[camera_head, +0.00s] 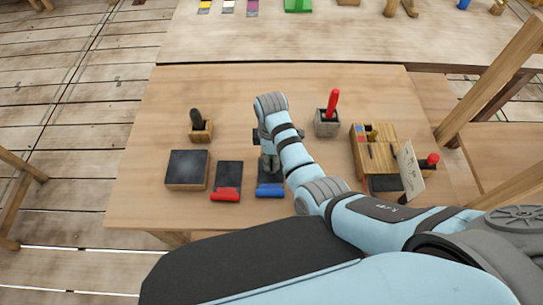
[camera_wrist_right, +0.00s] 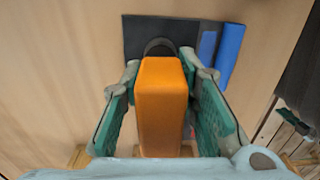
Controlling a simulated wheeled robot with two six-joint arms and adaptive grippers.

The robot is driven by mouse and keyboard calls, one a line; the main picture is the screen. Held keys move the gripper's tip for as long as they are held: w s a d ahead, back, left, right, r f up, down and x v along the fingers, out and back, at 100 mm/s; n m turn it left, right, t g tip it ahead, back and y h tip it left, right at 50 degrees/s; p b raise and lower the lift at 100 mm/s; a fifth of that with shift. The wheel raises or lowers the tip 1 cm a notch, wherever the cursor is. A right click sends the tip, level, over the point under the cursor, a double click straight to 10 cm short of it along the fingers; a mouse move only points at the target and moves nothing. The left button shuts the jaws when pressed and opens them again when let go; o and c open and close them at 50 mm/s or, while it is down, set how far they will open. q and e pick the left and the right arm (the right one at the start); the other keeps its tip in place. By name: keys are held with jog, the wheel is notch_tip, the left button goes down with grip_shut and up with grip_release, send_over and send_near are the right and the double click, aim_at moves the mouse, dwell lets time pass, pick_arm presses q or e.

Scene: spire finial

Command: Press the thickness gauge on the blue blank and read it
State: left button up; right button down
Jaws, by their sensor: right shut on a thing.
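The blue blank (camera_head: 270,191) is a dark flat plate with a blue roll along its near end, on the wooden table. My right gripper (camera_head: 268,158) is above its far part and covers some of it in the head view. In the right wrist view, the teal fingers are shut on an orange block (camera_wrist_right: 161,100), which I take to be the thickness gauge. A dark round part shows at the block's far end over the dark plate (camera_wrist_right: 137,38), with the blue roll (camera_wrist_right: 231,52) to its right. Contact with the plate cannot be told. The gauge's reading is not visible. My left gripper is out of view.
A similar dark plate with a red roll (camera_head: 225,195) lies left of it, then a dark-topped block (camera_head: 187,169). A holder with a black handle (camera_head: 197,120), a grey cup with a red handle (camera_head: 330,105) and a wooden box (camera_head: 368,145) with a card (camera_head: 410,170) stand around.

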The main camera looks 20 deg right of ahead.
notch_tip(320, 180, up, 4)
jog(key=shift+w+f+p, duration=0.1)
jog(key=shift+p, duration=0.65)
jog(key=shift+r, duration=0.6)
jog(key=shift+f+b, duration=1)
jog(key=shift+f, duration=1.4)
jog(key=c, duration=1.2)
grip_release()
jog(key=shift+o, duration=0.2)
